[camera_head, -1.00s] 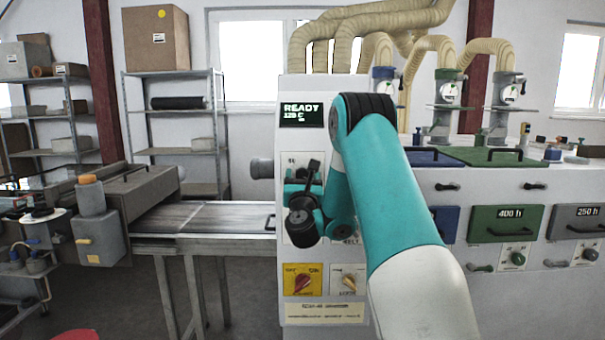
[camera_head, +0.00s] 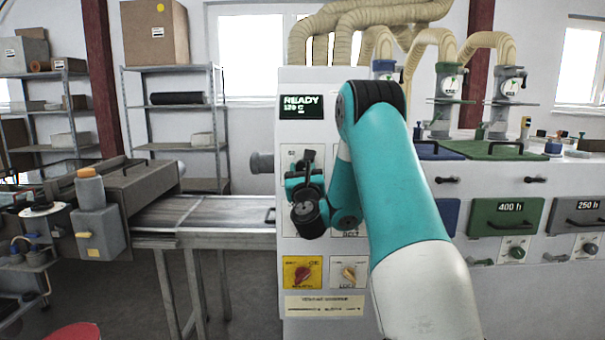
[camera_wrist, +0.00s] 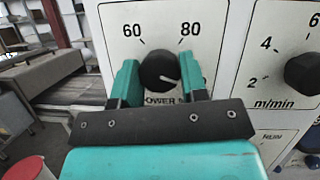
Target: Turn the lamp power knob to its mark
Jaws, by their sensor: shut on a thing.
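The lamp power knob (camera_wrist: 158,71) is a round black knob on the white panel in the wrist view. Its white pointer line points to the right and slightly down. The numbers 60 and 80 show above it, and the label below is partly hidden, with "POWER" readable. The teal fingers of my gripper (camera_wrist: 160,80) are shut on the knob from left and right. The rest of the scale is hidden behind the fingers, and I cannot make out the target mark. In the head view my gripper (camera_head: 307,160) is at the panel and hides the knob.
A second black knob (camera_wrist: 303,73) marked m/min is close to the right. Below are a red knob (camera_head: 302,273) on a yellow plate and a pale lock knob (camera_head: 349,272). A display (camera_head: 302,107) reads READY. The conveyor (camera_head: 205,212) extends left.

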